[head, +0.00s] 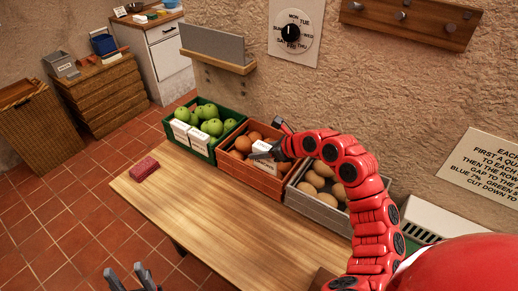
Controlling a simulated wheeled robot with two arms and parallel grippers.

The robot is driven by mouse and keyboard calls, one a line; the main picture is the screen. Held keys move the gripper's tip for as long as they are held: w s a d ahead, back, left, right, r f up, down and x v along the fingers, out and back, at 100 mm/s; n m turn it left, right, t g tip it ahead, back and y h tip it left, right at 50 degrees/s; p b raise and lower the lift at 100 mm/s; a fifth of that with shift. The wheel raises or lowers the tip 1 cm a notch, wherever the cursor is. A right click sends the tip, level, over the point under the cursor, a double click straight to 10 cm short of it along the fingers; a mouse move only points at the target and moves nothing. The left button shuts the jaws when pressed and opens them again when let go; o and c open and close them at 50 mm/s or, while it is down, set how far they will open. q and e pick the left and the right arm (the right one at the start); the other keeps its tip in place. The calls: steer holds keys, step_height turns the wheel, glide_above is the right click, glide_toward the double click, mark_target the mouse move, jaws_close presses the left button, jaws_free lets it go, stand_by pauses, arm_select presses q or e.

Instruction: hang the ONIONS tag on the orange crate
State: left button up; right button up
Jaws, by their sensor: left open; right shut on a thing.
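The orange crate (250,176) stands at the back of the wooden table, between the green crate and the grey crate, and holds several round brown-orange onions (243,143). My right gripper (263,154) is at the crate, over its right part, shut on a small white tag (261,146). The tag's lettering is too small to read, and I cannot tell whether it touches the crate. Other pale patches show by the crate's front rim, partly hidden by the gripper. My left gripper (138,279) is open and empty at the bottom edge, far from the crate.
The green crate (206,148) holds green apples and has white tags on its front. The grey crate (314,205) holds brown potatoes, partly behind my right arm. A dark red block (144,169) lies at the table's left end. The table's front (220,225) is clear.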

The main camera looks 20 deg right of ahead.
mark_target(260, 171)
steer(key=shift+w+f, duration=0.1)
steer(key=shift+f, duration=0.05)
steer(key=shift+b, duration=0.75)
step_height(260, 171, down, 6)
steer(key=b, duration=0.4)
steer(key=shift+r+b, duration=0.2)
steer(key=shift+b, duration=0.2)
steer(key=shift+f, duration=1.6)
stand_by(0.8)
steer(key=o, duration=1.2)
steer(key=shift+s+d+r, duration=0.35)
steer(key=shift+s, duration=0.05)
steer(key=b+v, duration=0.3)
steer(key=v, duration=1.3)
